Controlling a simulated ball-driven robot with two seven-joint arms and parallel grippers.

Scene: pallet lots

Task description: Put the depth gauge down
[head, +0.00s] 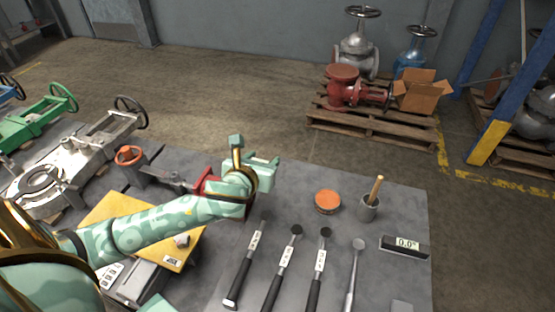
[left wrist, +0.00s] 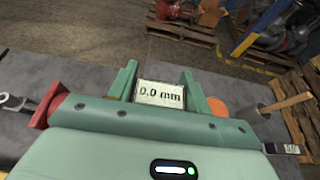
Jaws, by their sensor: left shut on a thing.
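My left gripper (left wrist: 160,88) is shut on the depth gauge (left wrist: 160,94), whose pale display reads 0.0 mm between the two green fingers in the left wrist view. In the head view my left gripper (head: 262,170) is over the far part of the grey table (head: 290,182), and the hand hides the gauge. I cannot tell whether the gauge touches the table. My right gripper is not in view.
An orange-topped tin (head: 328,199) and a grey cup (head: 368,210) with a wooden handle stand right of the hand. Several long-handled tools lie nearer, beside a 0.0° level (head: 404,247). A yellow board (head: 112,213) lies under my arm.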

